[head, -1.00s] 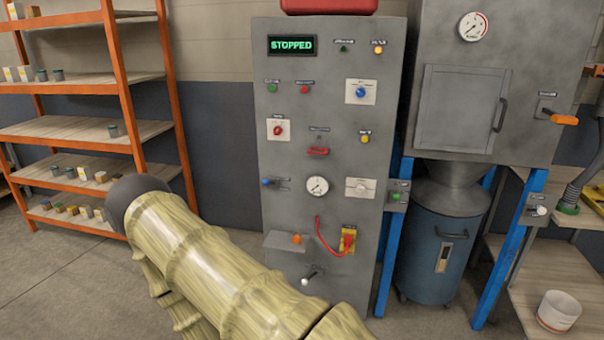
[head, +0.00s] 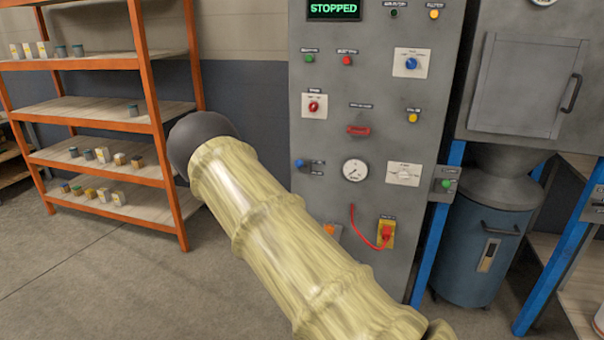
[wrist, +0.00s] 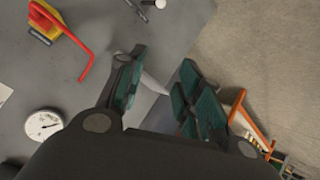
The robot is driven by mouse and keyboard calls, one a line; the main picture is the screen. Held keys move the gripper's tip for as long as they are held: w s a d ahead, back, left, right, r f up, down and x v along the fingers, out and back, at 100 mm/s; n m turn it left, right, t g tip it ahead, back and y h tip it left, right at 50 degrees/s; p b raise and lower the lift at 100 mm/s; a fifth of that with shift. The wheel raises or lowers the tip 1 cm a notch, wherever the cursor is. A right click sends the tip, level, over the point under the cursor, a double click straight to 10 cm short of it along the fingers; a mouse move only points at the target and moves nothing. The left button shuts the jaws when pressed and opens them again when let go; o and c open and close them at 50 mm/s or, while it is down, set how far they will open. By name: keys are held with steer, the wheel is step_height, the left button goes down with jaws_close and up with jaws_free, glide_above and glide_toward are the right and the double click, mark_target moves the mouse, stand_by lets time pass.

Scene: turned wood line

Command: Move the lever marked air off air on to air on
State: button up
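The grey control panel (head: 385,130) carries several small levers and knobs, with labels too small to read, so I cannot tell which lever is marked air off air on. A blue-knobbed lever (head: 299,163) with two small labels sits left of the gauge (head: 355,169). An orange knob (head: 331,231) shows lower down, partly behind my arm. In the wrist view a lever with a pale knob (wrist: 160,4) stands at the top edge. My arm hides the gripper in the head view.
A red handle on a yellow plate (head: 387,233) juts from the panel; its red part (wrist: 80,50) is left of my fingers in the wrist view. An orange shelf rack (head: 150,90) stands left, a blue drum (head: 478,250) right. Open floor lies at the lower left.

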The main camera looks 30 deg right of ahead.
mark_target(298, 167)
steer(key=w+d+r+m+t+h+b, duration=0.1)
steer(key=w+d+r+t+b, duration=0.1)
steer(key=w+r, duration=0.5)
steer(key=w+d+r+m+t+h+b, duration=0.1)
steer(key=w+d+r+h, duration=0.1)
steer(key=w+r, duration=0.5)
steer(key=w+d+r+m+t+h+b, duration=0.1)
steer(key=w+d+r+t+h+b, duration=0.1)
steer(key=w+r, duration=0.5)
steer(key=shift+w+d+r+t+b, duration=0.1)
steer(key=shift+d+r, duration=0.05)
steer(key=shift+r, duration=0.8)
steer(key=shift+w+d+r+t+b, duration=0.1)
steer(key=shift+r, duration=0.8)
steer(key=shift+w+d+r+t+b, duration=0.1)
steer(key=shift+d+r, duration=0.05)
steer(key=shift+r, duration=0.8)
steer(key=shift+w+d+r, duration=0.15)
steer(key=shift+w, duration=0.1)
steer(key=x, duration=1)
steer(key=shift+d, duration=0.1)
jaws_close()
